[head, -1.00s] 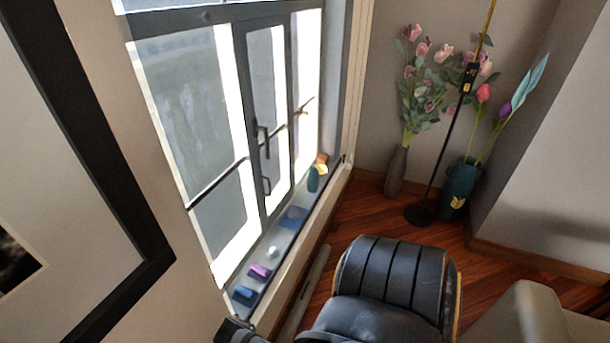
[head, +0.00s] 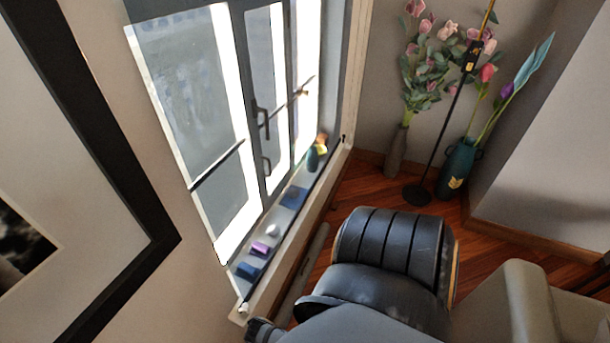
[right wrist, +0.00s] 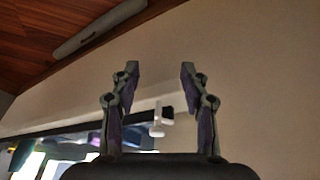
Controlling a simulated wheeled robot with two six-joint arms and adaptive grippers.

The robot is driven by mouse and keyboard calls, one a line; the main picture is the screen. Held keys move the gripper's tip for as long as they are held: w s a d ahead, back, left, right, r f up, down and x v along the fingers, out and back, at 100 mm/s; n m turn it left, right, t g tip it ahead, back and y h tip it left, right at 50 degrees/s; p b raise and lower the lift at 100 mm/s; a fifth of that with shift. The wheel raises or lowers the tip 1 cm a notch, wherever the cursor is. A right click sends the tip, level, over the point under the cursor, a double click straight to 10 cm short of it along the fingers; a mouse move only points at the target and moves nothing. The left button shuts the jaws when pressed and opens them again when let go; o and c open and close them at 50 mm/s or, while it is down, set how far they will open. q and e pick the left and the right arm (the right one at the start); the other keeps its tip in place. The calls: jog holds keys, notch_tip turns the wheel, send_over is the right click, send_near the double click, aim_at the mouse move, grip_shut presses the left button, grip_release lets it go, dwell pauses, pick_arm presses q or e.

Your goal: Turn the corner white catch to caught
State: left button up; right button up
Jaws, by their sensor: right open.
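My right gripper (right wrist: 159,70) is open and empty. In the wrist picture the catch shows between its two fingers, lower than the tips; I see no contact. My left gripper is not in view.
The sill (head: 285,225) carries a blue block (head: 248,271), a purple block (head: 260,248), a white ball and a teal vase (head: 312,158). A black-framed picture (head: 165,240) is at left. Flower vases (head: 456,172) and a pole stand in the far corner.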

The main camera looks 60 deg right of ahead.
jog(key=s+d+f+n+b, duration=0.1)
jog(key=s+f+n+b, duration=0.1)
jog(key=s+f+b, duration=0.2)
jog(key=s+d+f+n+g+y+b, duration=0.1)
jog(key=s+f+b, duration=0.3)
jog(key=s+f, duration=0.6)
notch_tip(320, 180, down, 6)
jog(key=shift+s+d+f+n, duration=0.1)
jog(key=shift+s+d+n, duration=0.15)
jog(key=shift+d+n, duration=0.35)
jog(key=shift+c, duration=1.4)
jog(key=shift+w, duration=0.1)
